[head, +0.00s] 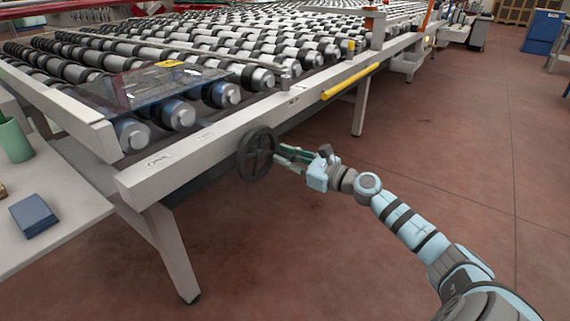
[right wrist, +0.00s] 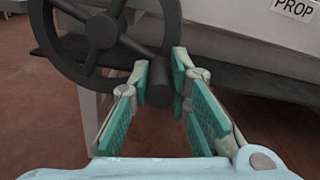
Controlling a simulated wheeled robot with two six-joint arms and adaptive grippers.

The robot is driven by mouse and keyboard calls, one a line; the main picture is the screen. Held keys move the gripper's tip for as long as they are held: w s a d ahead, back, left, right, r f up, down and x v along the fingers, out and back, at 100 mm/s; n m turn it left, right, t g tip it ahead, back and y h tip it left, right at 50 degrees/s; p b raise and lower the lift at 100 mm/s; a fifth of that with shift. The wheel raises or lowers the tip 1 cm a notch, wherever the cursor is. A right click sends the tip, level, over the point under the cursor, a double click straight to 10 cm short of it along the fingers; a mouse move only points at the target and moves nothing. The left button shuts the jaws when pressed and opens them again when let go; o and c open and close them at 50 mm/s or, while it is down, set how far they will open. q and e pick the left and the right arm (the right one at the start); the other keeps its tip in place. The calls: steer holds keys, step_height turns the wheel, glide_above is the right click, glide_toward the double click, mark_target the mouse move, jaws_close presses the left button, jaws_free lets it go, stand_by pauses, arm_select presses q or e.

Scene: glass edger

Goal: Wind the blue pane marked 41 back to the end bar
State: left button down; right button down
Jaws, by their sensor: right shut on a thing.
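The blue pane (head: 125,92) is a dark, see-through sheet lying on the rollers at the near left end of the conveyor. A yellow label (head: 171,63) is at its far edge; its marking is too small to read. The end bar (head: 62,108) is the pale bar closing that end, beside the pane; I cannot tell whether they touch. The dark spoked handwheel (head: 257,153) is on the near side rail. My right gripper (head: 284,152) is shut on its knob (right wrist: 160,93), with green-padded fingers either side in the right wrist view. My left gripper is out of view.
A side table (head: 70,205) at left holds a green cup (head: 15,140) and a dark blue stack (head: 33,215). A yellow bar (head: 350,81) runs along the rail farther right. The conveyor leg (head: 172,255) stands below. The red floor at right is clear.

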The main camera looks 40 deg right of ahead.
steer(key=shift+r, duration=0.1)
stand_by(0.4)
steer(key=c, duration=1.5)
jaws_free()
step_height(320, 180, up, 10)
steer(key=shift+f, duration=0.1)
